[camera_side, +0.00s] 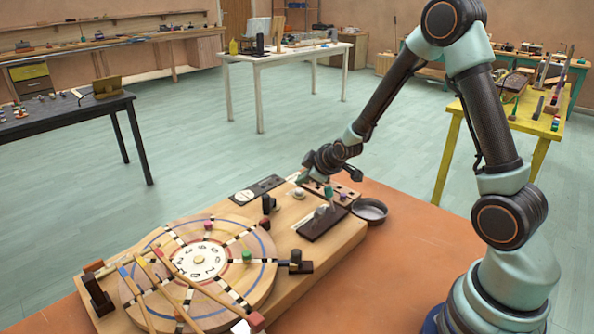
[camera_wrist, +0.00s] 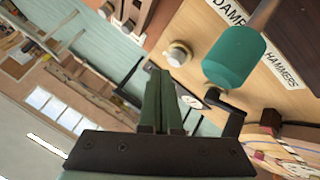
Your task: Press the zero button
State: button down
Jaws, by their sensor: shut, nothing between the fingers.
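A cream round button (camera_side: 299,193) sits on a pale plate on the wooden instrument board, and no zero marking on it is legible. It also shows in the wrist view (camera_wrist: 177,54), just beyond my fingertips and a little to their right. My gripper (camera_side: 302,179) is close above the button in the side view, with a small gap that is hard to judge. In the wrist view my green fingers (camera_wrist: 159,82) are together and hold nothing.
A teal-headed piece (camera_wrist: 235,62) stands right of my fingers, beside a "HAMMERS" label. A dark block (camera_side: 323,222) and a round metal dish (camera_side: 369,211) are nearby. A large wooden wheel (camera_side: 250,285) with sticks and pegs fills the board's left part.

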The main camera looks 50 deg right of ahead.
notch_tip(320, 180, up, 5)
jog(key=shift+r, duration=0.1)
dwell(0.7)
jog(key=s+a+r+m+g+y, duration=0.1)
jog(key=s+a+r, duration=0.4)
jog(key=s, duration=0.5)
jog(key=s+a+r+m+g+y, duration=0.1)
jog(key=s+a+r+m, duration=0.3)
jog(key=s, duration=0.6)
notch_tip(320, 180, up, 2)
jog(key=shift+s+a+r+m+g, duration=0.2)
jog(key=shift+s+a+m+g, duration=0.15)
jog(key=shift+a+g, duration=0.55)
jog(key=shift+a, duration=0.15)
